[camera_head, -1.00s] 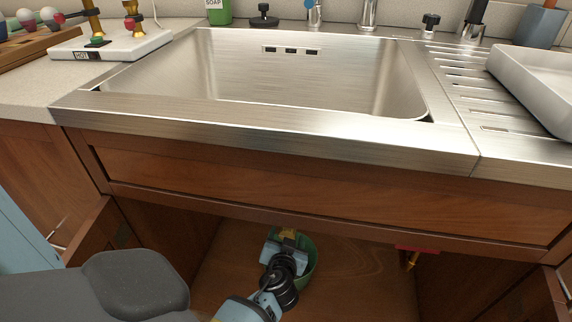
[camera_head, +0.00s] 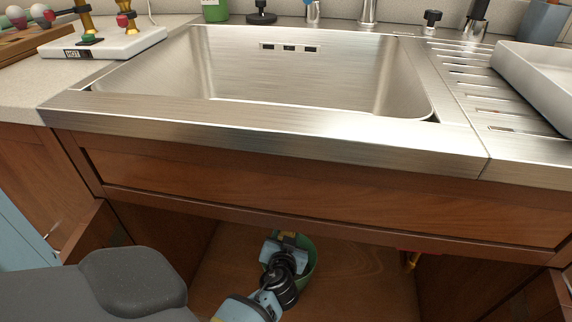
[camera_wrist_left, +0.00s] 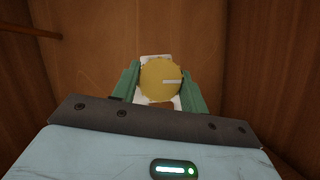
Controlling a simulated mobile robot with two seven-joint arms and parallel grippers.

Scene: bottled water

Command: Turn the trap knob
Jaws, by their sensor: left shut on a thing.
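The trap knob is a round yellow disc (camera_wrist_left: 161,79) with a pale line on its face, in the left wrist view. The line points to the right. My left gripper (camera_wrist_left: 160,90) has a green finger on each side of the knob and is shut on it. Only a small yellow part shows there; the gripper hides the rest. My right gripper is not in view.
The steel sink (camera_head: 270,75) and wooden front panel (camera_head: 300,190) are above my left arm. Cabinet side walls flank the gripper. The cabinet floor (camera_head: 365,285) right of it is clear.

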